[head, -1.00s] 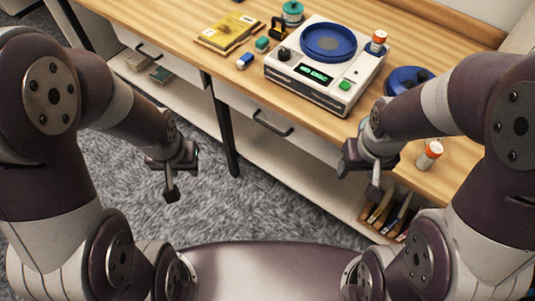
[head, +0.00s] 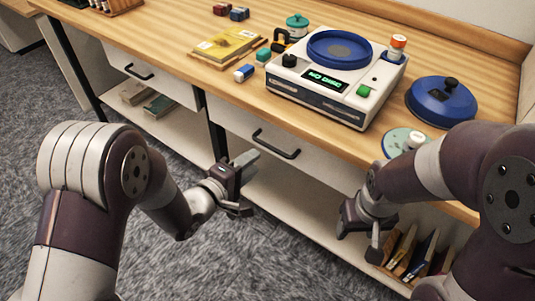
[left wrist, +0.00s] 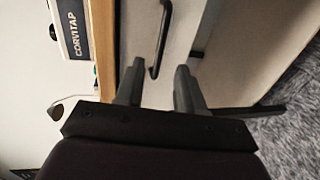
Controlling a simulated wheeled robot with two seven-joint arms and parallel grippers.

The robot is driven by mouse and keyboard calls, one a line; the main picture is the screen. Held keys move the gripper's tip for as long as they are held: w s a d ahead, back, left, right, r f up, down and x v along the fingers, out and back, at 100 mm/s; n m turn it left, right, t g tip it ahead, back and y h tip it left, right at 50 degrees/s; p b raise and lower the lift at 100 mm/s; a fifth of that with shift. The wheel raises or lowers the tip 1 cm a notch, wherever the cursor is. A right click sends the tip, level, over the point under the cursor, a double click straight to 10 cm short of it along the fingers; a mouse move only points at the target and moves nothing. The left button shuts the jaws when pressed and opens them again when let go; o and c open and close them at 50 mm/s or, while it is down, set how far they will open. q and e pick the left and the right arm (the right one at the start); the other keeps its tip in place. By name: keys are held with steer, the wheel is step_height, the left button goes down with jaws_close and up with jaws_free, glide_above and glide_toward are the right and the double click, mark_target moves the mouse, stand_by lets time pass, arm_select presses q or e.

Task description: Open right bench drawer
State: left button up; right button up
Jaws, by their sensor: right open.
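The right bench drawer (head: 234,119) is shut, with its dark bar handle (head: 276,143) on the pale front. My left gripper (head: 243,183) is open and empty, just in front of and below the left end of this handle, apart from it. In the left wrist view, the handle (left wrist: 162,40) lies beyond my left gripper's two spread fingers (left wrist: 157,80), roughly in line with the gap between them, with the drawer front (left wrist: 188,30) behind it. My right gripper (head: 360,222) is open and empty, low in front of the bench's right part.
The left drawer's handle (head: 138,72) is further left. A bench leg (head: 215,135) stands beside my left gripper. On the bench top are a disc device (head: 325,78), a blue lid (head: 441,100) and a yellow packet (head: 226,43). Books (head: 412,255) stand on the lower shelf.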

arm_select(q)
steer(key=b+x, duration=0.1)
steer(key=x, duration=0.6)
steer(key=shift+w, duration=0.25)
steer(key=shift+d, duration=0.15)
jaws_close()
